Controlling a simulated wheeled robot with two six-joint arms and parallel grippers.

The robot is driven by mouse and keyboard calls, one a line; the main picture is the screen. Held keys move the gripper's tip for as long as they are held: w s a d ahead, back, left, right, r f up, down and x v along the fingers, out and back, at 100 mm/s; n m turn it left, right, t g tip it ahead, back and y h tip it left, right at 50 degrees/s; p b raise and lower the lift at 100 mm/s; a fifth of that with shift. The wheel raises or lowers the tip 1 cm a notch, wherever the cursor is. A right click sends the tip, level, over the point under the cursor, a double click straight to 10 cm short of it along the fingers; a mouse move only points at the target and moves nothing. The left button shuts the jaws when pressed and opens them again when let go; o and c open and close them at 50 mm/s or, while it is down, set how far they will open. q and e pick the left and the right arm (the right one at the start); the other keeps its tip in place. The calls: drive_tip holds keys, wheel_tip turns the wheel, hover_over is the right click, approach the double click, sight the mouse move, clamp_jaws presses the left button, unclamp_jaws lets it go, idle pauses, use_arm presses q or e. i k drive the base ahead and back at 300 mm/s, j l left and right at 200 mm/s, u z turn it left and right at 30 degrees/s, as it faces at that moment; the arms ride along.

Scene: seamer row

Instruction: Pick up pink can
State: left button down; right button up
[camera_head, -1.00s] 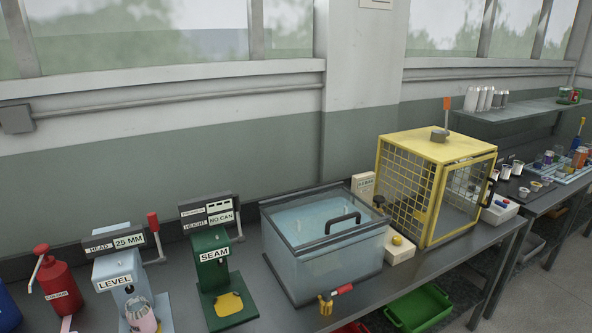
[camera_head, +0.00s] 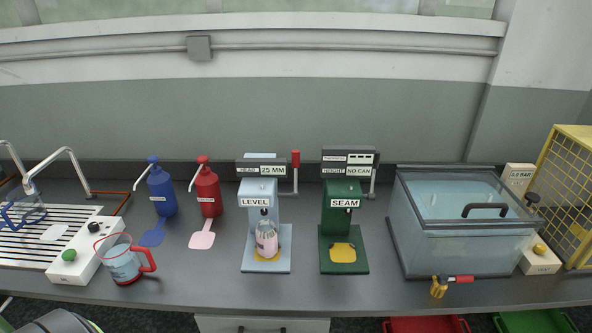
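The pink can (camera_head: 266,241) stands upright on the yellow pad of the light-blue LEVEL machine (camera_head: 258,205), under its head. It looks pale pink with a lighter upper part; fine detail is too small to tell. Neither of my grippers shows in the head view.
The green SEAM machine (camera_head: 343,225) stands right of LEVEL, then a lidded water tank (camera_head: 450,250). Red (camera_head: 207,190) and blue (camera_head: 161,190) pump bottles and a red-handled jug (camera_head: 122,262) stand left.

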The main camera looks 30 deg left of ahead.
sight(265, 229)
drive_tip(key=u, duration=1.25)
drive_tip(key=l, duration=0.15)
